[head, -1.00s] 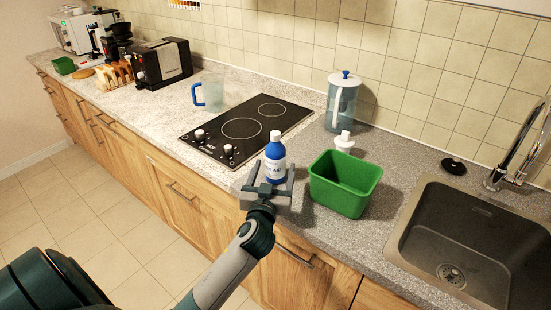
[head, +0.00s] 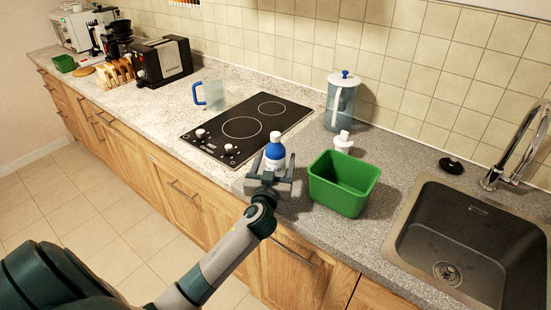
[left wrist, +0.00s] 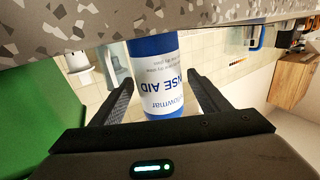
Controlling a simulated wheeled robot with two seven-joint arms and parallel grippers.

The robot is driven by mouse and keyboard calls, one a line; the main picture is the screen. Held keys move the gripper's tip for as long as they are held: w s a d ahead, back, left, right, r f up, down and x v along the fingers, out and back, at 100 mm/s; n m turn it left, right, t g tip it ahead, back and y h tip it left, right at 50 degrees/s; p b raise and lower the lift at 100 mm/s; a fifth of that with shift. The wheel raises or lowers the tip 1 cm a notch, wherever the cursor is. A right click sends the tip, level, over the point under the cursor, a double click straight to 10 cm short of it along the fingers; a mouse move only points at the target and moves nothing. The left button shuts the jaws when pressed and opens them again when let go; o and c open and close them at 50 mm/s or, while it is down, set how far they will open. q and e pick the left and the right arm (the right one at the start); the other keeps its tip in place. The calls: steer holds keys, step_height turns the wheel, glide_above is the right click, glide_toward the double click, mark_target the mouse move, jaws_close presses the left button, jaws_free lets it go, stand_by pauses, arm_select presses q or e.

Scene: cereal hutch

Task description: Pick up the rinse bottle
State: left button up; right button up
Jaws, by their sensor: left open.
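The rinse bottle (head: 275,149) is blue with a white label and a white cap. It stands upright on the counter near the front edge, left of the green bin. My left gripper (head: 273,173) is open at the bottle, its fingers on either side. In the left wrist view the bottle (left wrist: 157,80) appears upside down, with "NSE AID" readable on its label. There it stands between the two open fingers of the gripper (left wrist: 160,98), with gaps visible on both sides. The lower part of the bottle is hidden by the gripper in the head view. My right gripper is not in view.
A green bin (head: 335,197) stands close to the right of the bottle, with a small white bottle (head: 343,141) behind it. A black hob (head: 222,143) lies to the left. A clear pitcher (head: 340,105) stands at the back, and a sink (head: 470,225) is at the right.

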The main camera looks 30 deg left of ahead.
mark_target(275, 133)
arm_select(q)
steer(key=shift+c, duration=0.6)
steer(key=c, duration=1.4)
steer(key=shift+o, duration=0.2)
steer(key=shift+r, duration=0.1)
step_height(275, 133, up, 10)
steer(key=shift+b, duration=0.6)
